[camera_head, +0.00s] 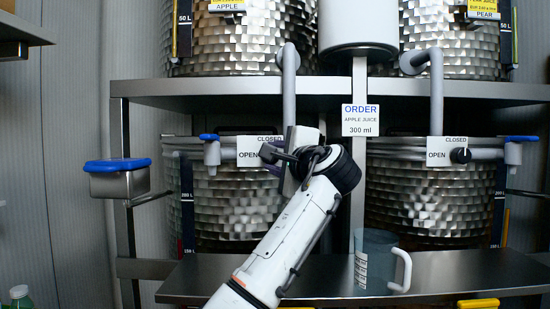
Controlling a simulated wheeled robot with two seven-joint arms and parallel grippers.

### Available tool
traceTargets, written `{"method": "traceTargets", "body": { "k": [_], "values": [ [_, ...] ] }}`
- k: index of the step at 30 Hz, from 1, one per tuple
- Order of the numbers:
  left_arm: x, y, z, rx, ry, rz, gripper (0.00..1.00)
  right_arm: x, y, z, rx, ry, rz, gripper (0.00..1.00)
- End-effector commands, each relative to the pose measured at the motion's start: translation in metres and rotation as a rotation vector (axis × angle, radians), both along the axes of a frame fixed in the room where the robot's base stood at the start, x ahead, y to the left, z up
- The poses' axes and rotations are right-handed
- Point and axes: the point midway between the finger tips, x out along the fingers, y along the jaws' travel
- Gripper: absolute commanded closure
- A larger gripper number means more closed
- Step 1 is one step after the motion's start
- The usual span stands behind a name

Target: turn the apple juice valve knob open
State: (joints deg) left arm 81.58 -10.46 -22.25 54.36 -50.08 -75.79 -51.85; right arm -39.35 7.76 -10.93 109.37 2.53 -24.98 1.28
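The apple juice valve plate (249,158), marked OPEN and CLOSED, sits in front of the left lower metal tank, under the tank labelled APPLE (228,5). A matching black knob (460,156) shows uncovered on the right plate (439,152), under the tank labelled PEAR. My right gripper is not in view.
A clear measuring jug (374,264) with a white handle stands on the lower metal shelf (450,277). An order sign (360,120) reads apple juice, 300 ml. Grey pipes (289,75) run down to the valves. A blue-lidded metal container (118,180) is at the left.

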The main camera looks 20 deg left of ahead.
Motion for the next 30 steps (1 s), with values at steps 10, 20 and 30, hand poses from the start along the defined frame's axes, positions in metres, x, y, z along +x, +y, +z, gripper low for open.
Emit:
{"method": "traceTargets", "body": {
  "k": [10,20,30],
  "values": [
    [0.000,0.001,0.000,-0.004,-0.001,0.000,0.90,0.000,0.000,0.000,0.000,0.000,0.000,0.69],
    [0.000,0.000,0.000,-0.003,-0.001,0.000,0.49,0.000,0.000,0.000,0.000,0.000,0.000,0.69],
    [-0.025,-0.021,-0.004,-0.003,-0.004,-0.005,0.49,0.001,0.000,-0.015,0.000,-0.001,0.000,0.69]
  ]
}}
